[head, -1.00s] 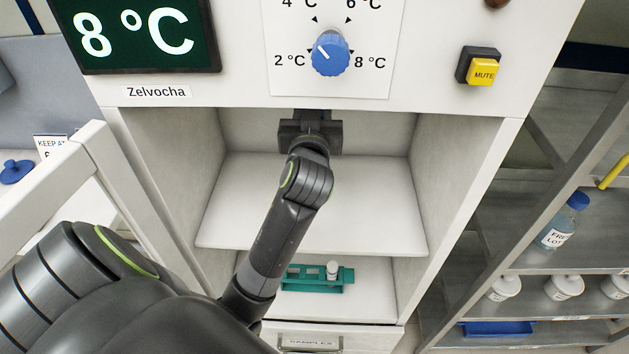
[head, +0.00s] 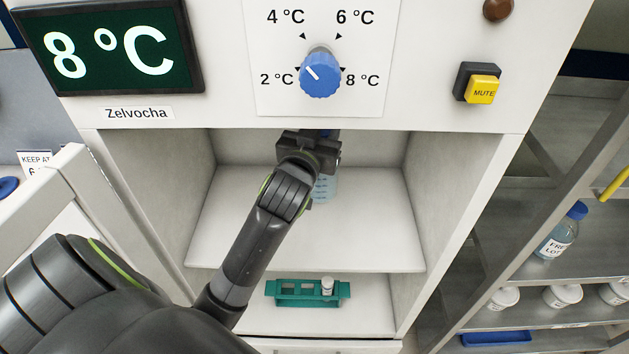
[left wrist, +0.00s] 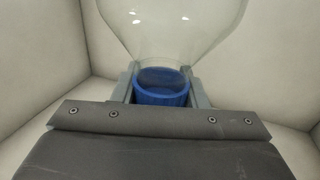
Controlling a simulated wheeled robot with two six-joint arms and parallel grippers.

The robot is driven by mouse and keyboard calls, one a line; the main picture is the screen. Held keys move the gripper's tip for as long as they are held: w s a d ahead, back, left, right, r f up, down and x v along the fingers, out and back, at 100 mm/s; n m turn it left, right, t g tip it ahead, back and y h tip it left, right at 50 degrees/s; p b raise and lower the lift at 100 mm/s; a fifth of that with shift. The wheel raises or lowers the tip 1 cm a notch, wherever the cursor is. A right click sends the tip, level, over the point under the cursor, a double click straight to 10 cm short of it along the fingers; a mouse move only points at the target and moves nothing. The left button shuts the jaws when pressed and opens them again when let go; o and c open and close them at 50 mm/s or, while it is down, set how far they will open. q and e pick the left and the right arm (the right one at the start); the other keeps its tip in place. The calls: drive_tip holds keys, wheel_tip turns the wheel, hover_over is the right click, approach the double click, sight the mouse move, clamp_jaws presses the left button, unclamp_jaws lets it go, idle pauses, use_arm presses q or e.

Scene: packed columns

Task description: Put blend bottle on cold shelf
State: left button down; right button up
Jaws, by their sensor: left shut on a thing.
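My left gripper (head: 322,134) reaches into the upper compartment of the cabinet, above the white shelf (head: 250,225). It is shut on a clear bottle (head: 324,188) with a blue cap. In the left wrist view the fingers (left wrist: 161,90) close on both sides of the blue cap (left wrist: 161,86), and the clear body of the bottle (left wrist: 175,30) spreads out beyond it. In the head view my gripper hides most of the bottle, and I cannot tell whether its base touches the shelf. My right gripper is not in view.
A green rack (head: 307,292) with a small white-capped vial stands on the lower shelf. Above the opening are a blue dial (head: 320,75) and a yellow mute button (head: 483,90). A side rack at right holds another blue-capped bottle (head: 562,232) and white tubs (head: 562,296). The upper shelf is otherwise clear.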

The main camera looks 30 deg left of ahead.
use_arm(q)
wheel_tip(320, 180, down, 3)
drive_tip(key=shift+s+d+r, duration=0.1)
drive_tip(key=shift+r, duration=0.05)
drive_tip(key=shift+f, duration=0.6)
wheel_tip(320, 180, down, 3)
drive_tip(key=shift+f, duration=0.25)
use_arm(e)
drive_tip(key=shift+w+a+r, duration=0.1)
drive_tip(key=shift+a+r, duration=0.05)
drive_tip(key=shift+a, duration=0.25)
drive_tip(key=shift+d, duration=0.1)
use_arm(q)
drive_tip(key=shift+f, duration=0.15)
drive_tip(key=c, duration=0.9)
unclamp_jaws()
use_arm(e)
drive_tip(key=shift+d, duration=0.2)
use_arm(q)
drive_tip(key=shift+o, duration=0.2)
